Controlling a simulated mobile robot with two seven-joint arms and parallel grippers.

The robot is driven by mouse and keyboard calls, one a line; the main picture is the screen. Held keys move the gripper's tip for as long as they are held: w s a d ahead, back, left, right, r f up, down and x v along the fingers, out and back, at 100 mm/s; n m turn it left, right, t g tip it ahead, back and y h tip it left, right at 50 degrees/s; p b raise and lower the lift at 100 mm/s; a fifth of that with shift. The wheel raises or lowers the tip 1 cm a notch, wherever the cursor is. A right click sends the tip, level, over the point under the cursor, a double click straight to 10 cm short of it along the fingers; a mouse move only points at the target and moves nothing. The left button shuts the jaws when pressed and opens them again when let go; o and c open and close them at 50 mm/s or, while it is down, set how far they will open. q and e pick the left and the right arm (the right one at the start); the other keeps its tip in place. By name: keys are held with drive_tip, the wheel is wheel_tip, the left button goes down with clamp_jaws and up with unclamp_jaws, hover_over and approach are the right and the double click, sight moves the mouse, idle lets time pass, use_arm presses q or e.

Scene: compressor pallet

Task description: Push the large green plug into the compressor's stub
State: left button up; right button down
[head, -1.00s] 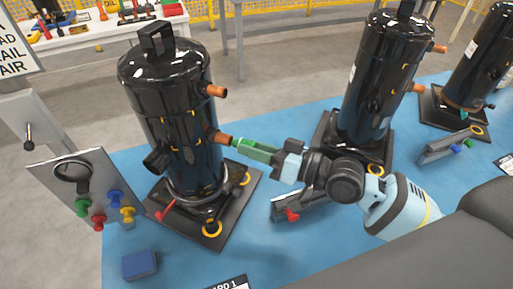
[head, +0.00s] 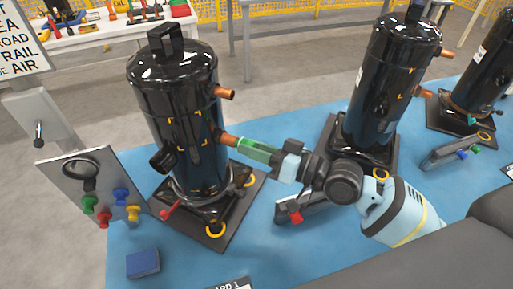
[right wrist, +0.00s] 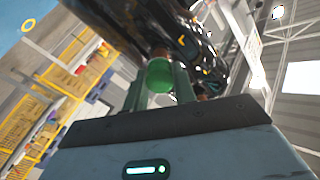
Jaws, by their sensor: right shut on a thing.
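The near compressor (head: 180,115) is a tall black cylinder on a dark base at left centre in the head view. Two copper stubs stick out on its right side, an upper one (head: 224,93) and a lower one (head: 229,139). My right gripper (head: 250,150) is shut on the large green plug, at the end of the lower stub. In the right wrist view the plug (right wrist: 160,76) sits between the fingers, its far end against or very near the copper stub (right wrist: 161,53). How far it is in is hidden. My left gripper is not in view.
A tilted board (head: 72,172) with green, red, blue and yellow plugs stands at left. A blue block (head: 142,263) lies on the blue mat (head: 180,268). A second compressor (head: 388,85) stands behind my right arm. A white table with tools is at the back.

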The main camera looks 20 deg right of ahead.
drive_tip(key=shift+w+a, duration=0.35)
drive_tip(key=shift+a, duration=0.05)
idle(0.4)
drive_tip(key=c, duration=1.1)
unclamp_jaws()
drive_tip(key=shift+o, duration=0.2)
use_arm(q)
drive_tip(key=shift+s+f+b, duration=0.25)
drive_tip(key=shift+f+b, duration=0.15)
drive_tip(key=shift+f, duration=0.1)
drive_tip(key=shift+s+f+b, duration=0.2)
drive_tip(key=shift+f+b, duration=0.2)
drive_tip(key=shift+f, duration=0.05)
use_arm(e)
drive_tip(key=v, duration=0.8)
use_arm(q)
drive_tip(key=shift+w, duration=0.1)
use_arm(e)
drive_tip(key=shift+a, duration=0.1)
